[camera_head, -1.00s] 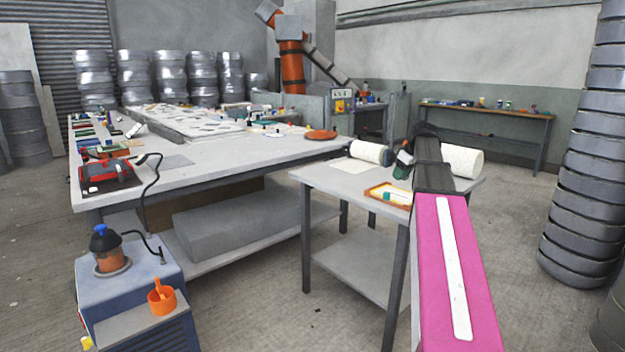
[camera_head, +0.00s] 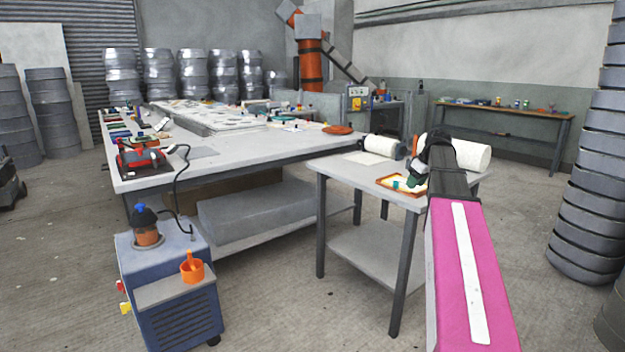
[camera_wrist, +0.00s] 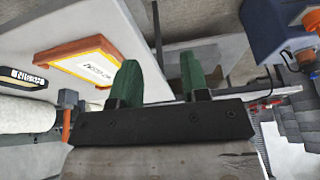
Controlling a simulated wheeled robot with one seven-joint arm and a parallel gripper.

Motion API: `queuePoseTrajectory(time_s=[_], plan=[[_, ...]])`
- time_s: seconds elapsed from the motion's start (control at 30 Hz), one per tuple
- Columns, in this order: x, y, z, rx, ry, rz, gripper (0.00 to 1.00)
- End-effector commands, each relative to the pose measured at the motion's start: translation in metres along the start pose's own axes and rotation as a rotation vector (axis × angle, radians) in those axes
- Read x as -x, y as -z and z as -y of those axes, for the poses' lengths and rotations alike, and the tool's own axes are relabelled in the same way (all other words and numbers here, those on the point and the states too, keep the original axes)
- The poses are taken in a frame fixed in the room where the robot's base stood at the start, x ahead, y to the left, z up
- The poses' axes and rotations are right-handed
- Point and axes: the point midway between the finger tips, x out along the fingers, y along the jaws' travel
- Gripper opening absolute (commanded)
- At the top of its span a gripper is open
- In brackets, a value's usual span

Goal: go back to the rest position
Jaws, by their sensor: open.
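My gripper (camera_head: 411,171) is at the end of my pink arm, over the small grey table (camera_head: 345,178) in the head view. In the wrist view its two green fingers (camera_wrist: 158,80) stand well apart with nothing between them. An orange-rimmed tray (camera_head: 385,188) lies on the small table just below and left of the gripper. In the wrist view the tray (camera_wrist: 50,55) is at the upper left with a printed white card in it, apart from the fingers.
White rolls (camera_head: 381,146) lie on the small table, one partly behind my arm. A long workbench (camera_head: 250,150) with many items stands left. A blue machine (camera_head: 165,260) with an orange cup (camera_head: 192,268) is front left. Stacked dark drums (camera_head: 590,190) stand right. Open floor lies between.

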Motion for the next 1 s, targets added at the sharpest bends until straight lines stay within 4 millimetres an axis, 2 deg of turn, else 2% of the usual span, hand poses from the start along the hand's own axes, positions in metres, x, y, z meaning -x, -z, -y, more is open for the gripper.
queuePoseTrajectory(time_s=[0.27,0.47,0.7,1.0], plan=[[-0.047,-0.017,0.030,-0.075,0.005,0.039,0.42],[-0.100,-0.039,0.067,-0.164,0.006,0.087,0.42],[-0.178,-0.084,0.134,-0.310,-0.012,0.172,0.42],[-0.251,-0.151,0.220,-0.473,-0.063,0.271,0.42]])
